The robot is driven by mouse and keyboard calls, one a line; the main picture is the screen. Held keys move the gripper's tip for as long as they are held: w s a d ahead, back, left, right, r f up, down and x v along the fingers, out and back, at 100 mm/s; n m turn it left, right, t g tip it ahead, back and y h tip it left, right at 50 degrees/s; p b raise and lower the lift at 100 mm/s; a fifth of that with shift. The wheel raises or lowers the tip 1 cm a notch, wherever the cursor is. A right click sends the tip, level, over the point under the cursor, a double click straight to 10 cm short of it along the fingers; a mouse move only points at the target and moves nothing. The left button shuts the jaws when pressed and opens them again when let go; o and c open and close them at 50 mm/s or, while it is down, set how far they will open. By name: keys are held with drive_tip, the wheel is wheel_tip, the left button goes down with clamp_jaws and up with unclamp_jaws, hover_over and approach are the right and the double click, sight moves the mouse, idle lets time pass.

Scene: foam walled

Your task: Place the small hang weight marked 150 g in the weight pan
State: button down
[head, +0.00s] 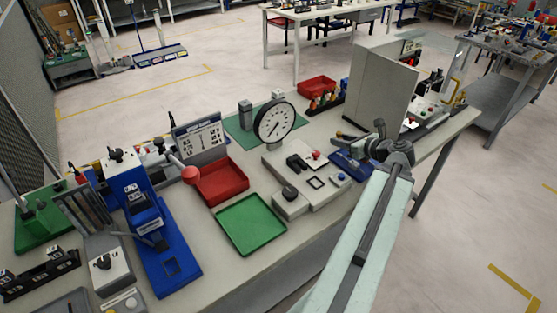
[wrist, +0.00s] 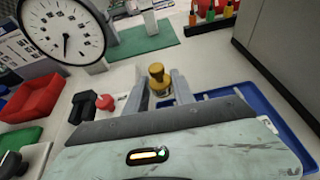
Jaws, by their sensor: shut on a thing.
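My gripper (wrist: 160,88) is shut on a small brass-coloured weight (wrist: 157,72) with a knobbed top, seen upright between the two fingers in the wrist view. Its marking cannot be read. In the head view my gripper (head: 362,143) is at the far end of my arm, over or near a blue tray (head: 343,172). The blue tray also shows at the right in the wrist view (wrist: 262,112). The weight is too small to make out in the head view. I cannot tell for sure which thing is the weight pan.
A round dial gauge (head: 274,122) stands by a green mat (head: 238,130), left of my gripper. A pale fixture (head: 292,203), red tray (head: 222,184) and green tray (head: 252,224) lie nearer. A tall grey box (head: 378,85) stands behind my gripper.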

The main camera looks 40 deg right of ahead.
drive_tip(key=shift+m+h, duration=0.6)
drive_tip(key=shift+h, duration=0.2)
drive_tip(key=s+d, duration=0.1)
drive_tip(key=s+d+f, duration=0.2)
drive_tip(key=s, duration=0.1)
drive_tip(key=shift+s+d+b, duration=0.1)
drive_tip(key=shift+d+b, duration=0.05)
drive_tip(key=shift+b, duration=0.2)
drive_tip(key=b, duration=0.1)
hover_over(320, 141)
drive_tip(key=shift+f, duration=0.65)
wheel_tip(320, 141, down, 4)
drive_tip(key=b, duration=0.4)
drive_tip(key=shift+s, duration=0.1)
drive_tip(key=shift+r, duration=0.25)
drive_tip(key=shift+f, duration=0.2)
drive_tip(key=c, duration=1.1)
unclamp_jaws()
drive_tip(key=shift+o, duration=0.2)
drive_tip(key=shift+r, duration=0.15)
